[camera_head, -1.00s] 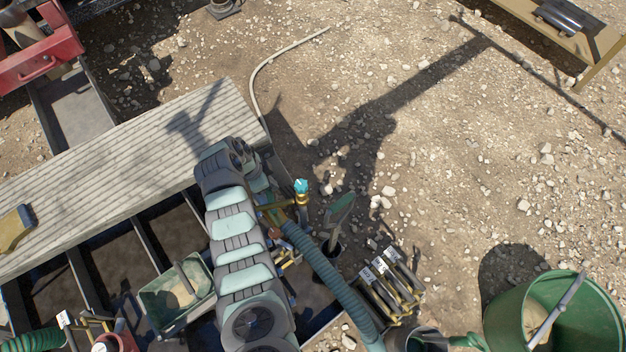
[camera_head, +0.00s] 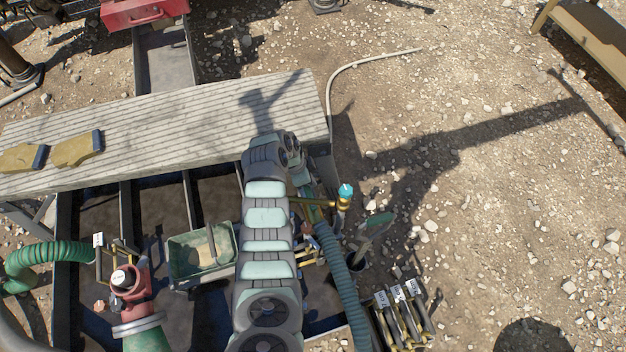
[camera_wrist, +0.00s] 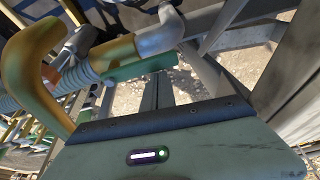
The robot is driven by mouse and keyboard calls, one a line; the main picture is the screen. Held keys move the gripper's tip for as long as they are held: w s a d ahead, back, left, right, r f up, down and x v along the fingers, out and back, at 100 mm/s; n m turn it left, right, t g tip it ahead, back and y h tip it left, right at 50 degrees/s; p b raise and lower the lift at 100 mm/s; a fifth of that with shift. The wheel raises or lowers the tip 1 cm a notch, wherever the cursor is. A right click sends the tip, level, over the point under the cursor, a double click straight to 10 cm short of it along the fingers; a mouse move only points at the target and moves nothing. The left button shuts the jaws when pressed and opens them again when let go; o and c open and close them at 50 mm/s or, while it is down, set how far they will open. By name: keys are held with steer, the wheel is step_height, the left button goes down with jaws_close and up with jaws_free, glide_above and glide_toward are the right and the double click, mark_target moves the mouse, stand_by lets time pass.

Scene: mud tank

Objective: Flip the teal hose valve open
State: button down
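The teal valve handle (camera_head: 346,192) stands on a brass fitting (camera_head: 343,205) at the right edge of the tank, in the head view. My arm ends just left of it. My gripper is mostly hidden behind the arm there. In the wrist view, my gripper's two dark fingers (camera_wrist: 158,93) lie side by side with almost no gap, and nothing shows between them. A yellow-brass pipe bend (camera_wrist: 32,70) and a ribbed hose (camera_wrist: 80,75) are at the left of that view.
A blue-green ribbed hose (camera_head: 340,280) runs down beside the fitting. A green-handled tool (camera_head: 375,225) and labelled brass-and-grey parts (camera_head: 402,312) stand to the right. A grey plank (camera_head: 190,125) spans the tank, and a green tray (camera_head: 180,262) sits left of my arm. Gravel lies open at right.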

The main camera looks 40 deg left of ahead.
steer(key=p+v, duration=0.5)
steer(key=v, duration=0.5)
steer(key=shift+d, duration=0.1)
stand_by(0.4)
